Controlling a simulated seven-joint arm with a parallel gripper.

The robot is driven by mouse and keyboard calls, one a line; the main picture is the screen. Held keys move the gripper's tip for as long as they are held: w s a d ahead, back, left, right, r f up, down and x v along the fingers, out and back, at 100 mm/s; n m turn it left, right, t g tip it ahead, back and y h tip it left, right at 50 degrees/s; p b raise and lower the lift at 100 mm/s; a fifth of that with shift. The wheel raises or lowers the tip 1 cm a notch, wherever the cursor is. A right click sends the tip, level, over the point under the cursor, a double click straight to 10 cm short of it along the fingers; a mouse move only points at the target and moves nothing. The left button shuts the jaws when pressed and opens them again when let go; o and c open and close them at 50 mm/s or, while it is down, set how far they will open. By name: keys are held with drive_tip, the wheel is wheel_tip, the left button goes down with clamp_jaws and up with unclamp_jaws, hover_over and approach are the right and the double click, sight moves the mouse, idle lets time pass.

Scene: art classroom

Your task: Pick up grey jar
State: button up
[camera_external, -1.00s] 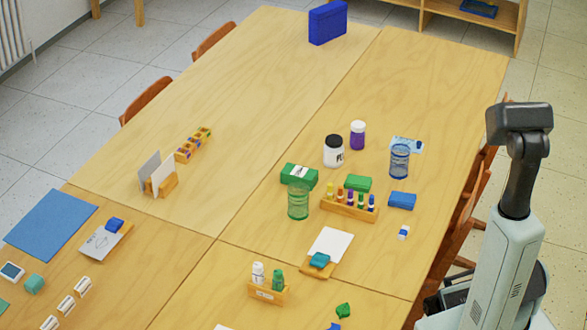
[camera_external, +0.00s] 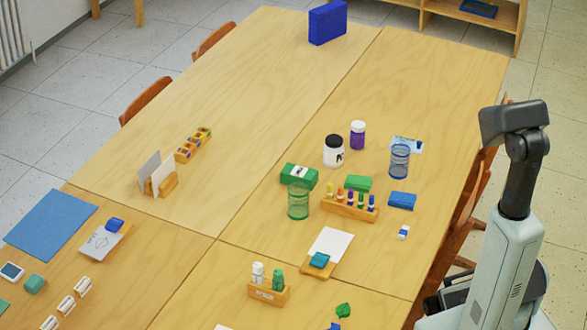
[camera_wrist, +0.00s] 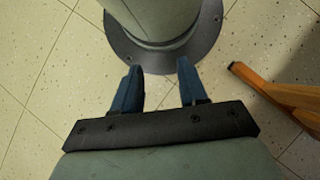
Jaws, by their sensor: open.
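No plainly grey jar shows. The nearest match is a whitish jar (camera_external: 334,151) with a black lid and dark lettering, upright on the right-hand table in the external view. A purple jar (camera_external: 358,135) with a white lid stands just to its right, a little farther back. My gripper (camera_wrist: 158,67) shows in the wrist view with its two blue fingers apart and nothing between them. It points down toward my own base and the floor, away from the jars. I cannot make out the fingers in the external view.
Near the jars stand a green box (camera_external: 299,176), a green mesh cup (camera_external: 298,203), a blue mesh cup (camera_external: 399,161) and a wooden rack (camera_external: 349,209) of small bottles. A chair leg (camera_wrist: 275,84) shows over the floor. The far tabletop is mostly clear.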

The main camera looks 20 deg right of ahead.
idle(0.3)
drive_tip(key=o, duration=1.1)
